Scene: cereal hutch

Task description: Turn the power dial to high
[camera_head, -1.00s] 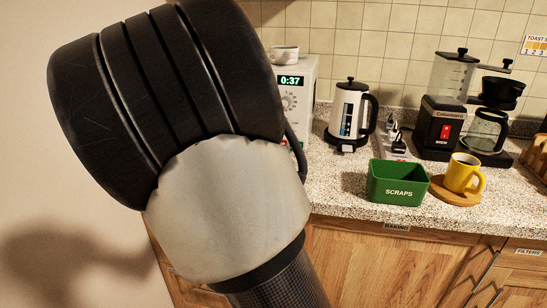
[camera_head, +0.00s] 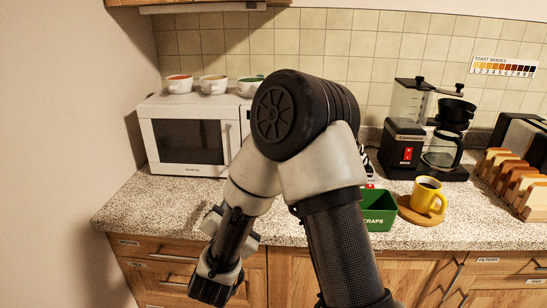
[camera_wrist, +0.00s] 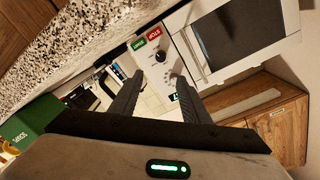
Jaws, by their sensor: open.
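The white microwave (camera_head: 185,140) stands on the counter at the left in the head view; my arm hides its control panel there. The wrist view shows the microwave (camera_wrist: 265,65) turned nearly upside down. Its panel has a dark knob (camera_wrist: 160,57), a pale dial (camera_wrist: 174,77) with marks around it, and a lit green display. Which of the two is the power dial, and where it points, is too small to tell. My gripper (camera_wrist: 158,84) is open and empty. Its fingers frame the panel in the wrist view, apart from it.
Several cups (camera_head: 213,84) stand on top of the microwave. A green scraps bin (camera_head: 380,212), a yellow mug (camera_head: 427,195), a coffee maker (camera_head: 405,148) and a toast rack (camera_head: 512,178) are to the right. The counter (camera_head: 150,195) in front of the microwave is mostly clear.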

